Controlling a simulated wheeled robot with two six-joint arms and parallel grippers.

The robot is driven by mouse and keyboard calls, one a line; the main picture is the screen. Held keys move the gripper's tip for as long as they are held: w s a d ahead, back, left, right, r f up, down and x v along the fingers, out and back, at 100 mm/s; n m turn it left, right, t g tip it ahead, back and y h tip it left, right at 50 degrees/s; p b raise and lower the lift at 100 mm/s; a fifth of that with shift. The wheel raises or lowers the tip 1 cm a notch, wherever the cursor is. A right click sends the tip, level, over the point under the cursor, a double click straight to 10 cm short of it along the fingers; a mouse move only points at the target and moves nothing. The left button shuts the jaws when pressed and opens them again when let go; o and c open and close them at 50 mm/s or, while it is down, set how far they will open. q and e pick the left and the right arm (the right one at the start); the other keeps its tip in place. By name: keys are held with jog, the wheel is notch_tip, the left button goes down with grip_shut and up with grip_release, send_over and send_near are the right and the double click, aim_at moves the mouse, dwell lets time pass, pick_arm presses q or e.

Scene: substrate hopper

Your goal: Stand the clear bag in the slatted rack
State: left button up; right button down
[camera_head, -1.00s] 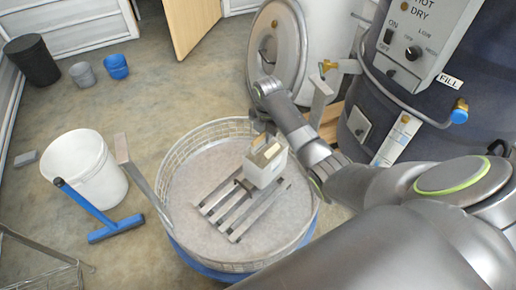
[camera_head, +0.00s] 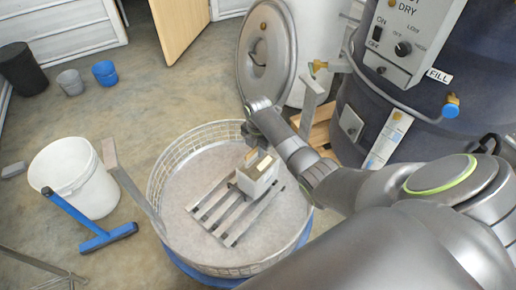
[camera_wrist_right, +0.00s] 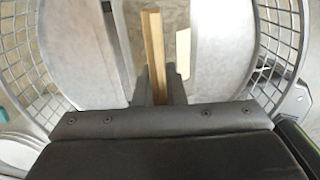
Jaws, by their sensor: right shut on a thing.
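The bag (camera_head: 258,178), pale and boxy with tan wood-coloured parts at its top, is upright at the upper right part of the slatted rack (camera_head: 225,222). Whether its base touches the slats I cannot tell. The rack lies on the floor of the round mesh-walled hopper. My right gripper (camera_head: 251,150) is above the bag, shut on its top. In the right wrist view a tan strip (camera_wrist_right: 154,50) rises between the fingers (camera_wrist_right: 158,88); the bag's outline is hard to make out there. My left gripper is not in view.
The hopper's mesh wall (camera_head: 170,165) rings the rack, with a metal bar (camera_head: 130,180) at its left. A dark machine (camera_head: 345,90) is at right. The hopper floor left of the rack is clear.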

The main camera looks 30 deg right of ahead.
jog(key=c, duration=1.5)
grip_release()
jog(key=shift+r, duration=0.1)
